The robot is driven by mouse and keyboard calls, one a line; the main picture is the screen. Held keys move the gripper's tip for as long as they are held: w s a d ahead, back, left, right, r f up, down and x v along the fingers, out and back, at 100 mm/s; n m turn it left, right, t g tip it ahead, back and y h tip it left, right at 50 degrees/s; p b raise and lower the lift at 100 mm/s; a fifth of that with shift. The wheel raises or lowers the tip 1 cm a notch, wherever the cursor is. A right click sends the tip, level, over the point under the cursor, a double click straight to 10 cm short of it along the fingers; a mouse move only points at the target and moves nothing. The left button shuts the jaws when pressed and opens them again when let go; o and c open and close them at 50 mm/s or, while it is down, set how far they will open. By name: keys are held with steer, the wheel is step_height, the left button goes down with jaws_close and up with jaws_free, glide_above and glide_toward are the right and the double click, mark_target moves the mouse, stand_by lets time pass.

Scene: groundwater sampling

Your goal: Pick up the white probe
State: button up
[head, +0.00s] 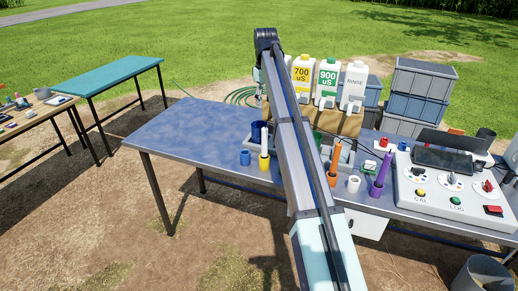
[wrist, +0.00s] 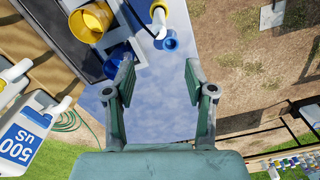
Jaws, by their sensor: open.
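The white probe (head: 264,138) stands upright in a yellow holder (head: 264,162) on the blue-grey table, just left of my arm. In the wrist view, what looks like the same white probe (wrist: 161,31) and its yellow part (wrist: 158,9) show at the top edge, partly cut off. My gripper (wrist: 160,65) is open, with nothing between its fingers. Its fingertips are apart from the probe, which lies beyond them in the picture. In the head view, my arm hides most of the gripper.
An empty-looking blue holder (head: 245,158) stands left of the probe. An orange probe (head: 335,157), a purple probe (head: 381,172) and a white holder (head: 353,184) stand to the right. White bottles (head: 328,80) stand behind. The table's left part (head: 190,128) is clear.

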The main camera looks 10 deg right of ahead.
steer(key=p, duration=0.4)
glide_toward(265, 136)
steer(key=f, duration=0.2)
steer(key=w+f, duration=0.1)
steer(key=f, duration=0.2)
steer(key=shift+w+f, duration=0.2)
steer(key=shift+f, duration=0.15)
steer(key=shift+s+f+p, duration=0.1)
steer(key=shift+f+p, duration=1)
steer(key=shift+f, duration=1.55)
jaws_close()
